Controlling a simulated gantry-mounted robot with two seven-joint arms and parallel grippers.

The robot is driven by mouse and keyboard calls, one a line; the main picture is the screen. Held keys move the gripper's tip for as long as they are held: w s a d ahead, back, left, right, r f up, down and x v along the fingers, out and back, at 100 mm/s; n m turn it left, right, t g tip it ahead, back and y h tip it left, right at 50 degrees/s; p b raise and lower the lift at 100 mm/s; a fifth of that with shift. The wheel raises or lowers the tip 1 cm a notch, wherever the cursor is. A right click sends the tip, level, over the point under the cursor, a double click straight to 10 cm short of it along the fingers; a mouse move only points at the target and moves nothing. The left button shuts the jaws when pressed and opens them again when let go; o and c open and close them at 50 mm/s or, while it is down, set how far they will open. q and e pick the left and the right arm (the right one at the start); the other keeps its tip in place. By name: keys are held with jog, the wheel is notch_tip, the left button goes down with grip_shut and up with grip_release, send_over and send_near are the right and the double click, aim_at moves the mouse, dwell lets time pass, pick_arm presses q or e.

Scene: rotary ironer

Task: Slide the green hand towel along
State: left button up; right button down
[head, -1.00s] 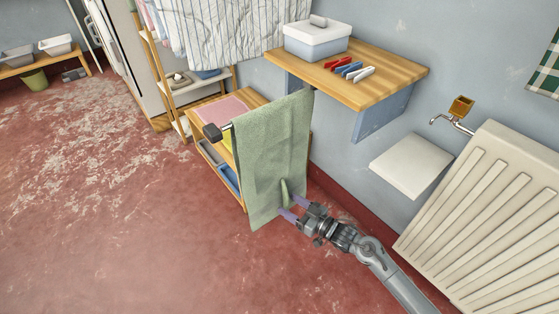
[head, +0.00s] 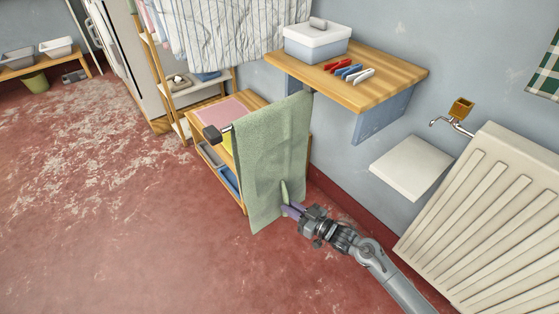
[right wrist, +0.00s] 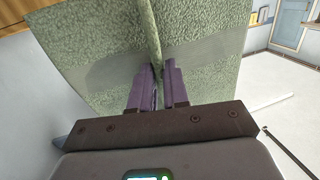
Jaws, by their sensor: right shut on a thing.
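The green hand towel (head: 270,150) hangs over a dark-ended rail (head: 214,132) below the wooden wall shelf. My right gripper (head: 286,208) is at the towel's lower right part, shut on a fold of it. In the right wrist view the towel (right wrist: 110,45) fills the upper middle, and its fold runs down between the purple fingers of my right gripper (right wrist: 158,75). The towel hides most of the rail. My left gripper is not in view.
A wooden shelf (head: 405,77) holds a lidded box (head: 317,42) and several clothes pegs (head: 350,70). A low wooden bench (head: 250,97) with bins stands behind the towel. A white radiator (head: 490,210) is at the right. The red floor at left is clear.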

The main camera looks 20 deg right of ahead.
aim_at(269, 212)
jog(key=shift+s+a, duration=0.1)
jog(key=shift+a, duration=0.05)
jog(key=shift+s+a+p, duration=0.25)
jog(key=shift+a+p, duration=0.25)
jog(key=shift+a, duration=0.05)
jog(key=shift+s+a, duration=0.2)
jog(key=shift+a, duration=0.25)
jog(key=shift+a+f, duration=0.1)
jog(key=shift+f, duration=0.05)
jog(key=shift+s+a, duration=0.1)
jog(key=shift+s+a+p, duration=0.25)
jog(key=shift+a+p, duration=0.3)
jog(key=shift+s+a+f, duration=0.15)
jog(key=shift+s+a, duration=0.05)
jog(key=shift+a, duration=0.15)
